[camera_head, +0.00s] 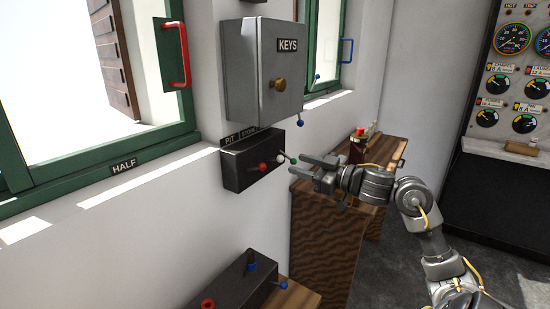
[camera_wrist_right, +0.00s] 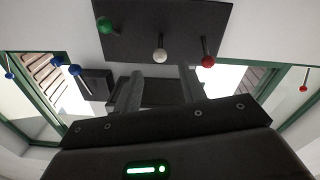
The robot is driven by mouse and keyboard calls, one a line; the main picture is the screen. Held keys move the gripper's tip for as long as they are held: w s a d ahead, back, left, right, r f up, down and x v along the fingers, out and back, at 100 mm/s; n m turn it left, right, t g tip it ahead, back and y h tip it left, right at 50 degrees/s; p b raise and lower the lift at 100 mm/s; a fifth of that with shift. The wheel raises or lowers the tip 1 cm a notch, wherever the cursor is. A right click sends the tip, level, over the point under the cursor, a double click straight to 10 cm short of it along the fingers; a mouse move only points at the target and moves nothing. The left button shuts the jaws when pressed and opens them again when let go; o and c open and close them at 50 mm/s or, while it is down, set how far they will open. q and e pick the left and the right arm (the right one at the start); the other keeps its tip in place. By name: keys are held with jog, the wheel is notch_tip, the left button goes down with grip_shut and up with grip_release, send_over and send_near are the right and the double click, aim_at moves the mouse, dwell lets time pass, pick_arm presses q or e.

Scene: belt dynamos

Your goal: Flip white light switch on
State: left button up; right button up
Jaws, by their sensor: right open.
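A dark switch box (camera_head: 238,168) is on the wall below the grey KEYS box, with small levers sticking out. In the head view, the red knob (camera_head: 262,167) is on the left and the white knob (camera_head: 281,158) is right of it; a green knob (camera_head: 294,161) is nearest my gripper. My right gripper (camera_head: 308,168) is open and empty, just right of the levers. In the right wrist view, the white knob (camera_wrist_right: 160,55) lies between the directions of my two fingers (camera_wrist_right: 160,78), beyond their tips. The green knob (camera_wrist_right: 107,25) and red knob (camera_wrist_right: 208,61) flank it.
The KEYS box (camera_head: 262,70) juts out above the switches. A wooden cabinet (camera_head: 325,235) stands behind my right gripper. Another dark box with blue and red knobs (camera_head: 245,285) is lower down. A gauge panel (camera_head: 505,90) is at the far right.

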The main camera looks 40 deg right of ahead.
aim_at(283, 160)
jog(key=p+x, duration=0.1)
jog(key=x, duration=0.8)
jog(key=shift+w+p, duration=0.2)
jog(key=shift+p, duration=0.2)
jog(key=shift+f, duration=0.1)
grip_shut()
jog(key=r+g+p, duration=0.1)
jog(key=p, duration=0.5)
jog(key=shift+w+r, duration=0.1)
jog(key=shift+r, duration=0.05)
jog(key=shift+g+p, duration=0.3)
jog(key=shift+p, duration=0.1)
jog(key=shift+h, duration=0.3)
jog(key=shift+f, duration=0.35)
